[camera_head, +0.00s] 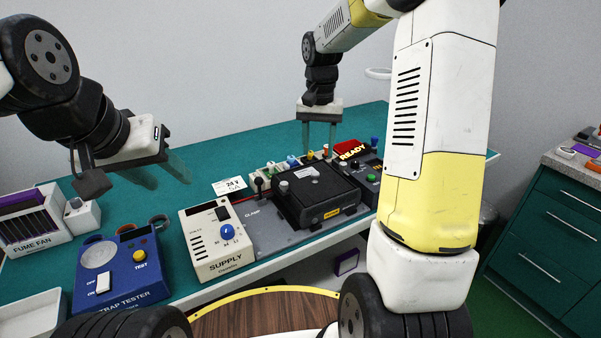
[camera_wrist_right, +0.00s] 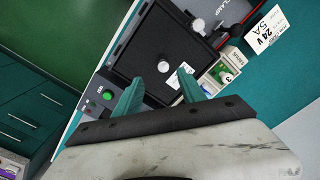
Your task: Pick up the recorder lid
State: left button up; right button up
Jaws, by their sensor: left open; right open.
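The recorder lid, a black square cover with a silver knob, lies flat on a dark unit near the middle of the bench in the head view (camera_head: 322,196). It also shows in the right wrist view (camera_wrist_right: 150,48), partly hidden behind the fingers. My right gripper (camera_head: 320,147) is open and empty, above and behind the lid in the head view. In the right wrist view its two green fingers (camera_wrist_right: 158,86) point toward the lid, with the knob just beyond and between the tips. My left gripper (camera_head: 126,172) is open and empty over the bench's left part.
A cream supply box (camera_head: 208,262) stands left of the lid, then a blue strap tester (camera_head: 118,278) and a fume fan unit (camera_head: 30,228). The teal bench (camera_head: 205,168) is mostly clear at the back left.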

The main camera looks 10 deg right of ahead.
aim_at(315, 173)
jog(key=f, duration=0.5)
jog(key=w+f, duration=0.1)
jog(key=f, duration=0.2)
jog(key=shift+a, duration=0.2)
jog(key=shift+c, duration=0.5)
jog(key=shift+r, duration=0.1)
grip_shut()
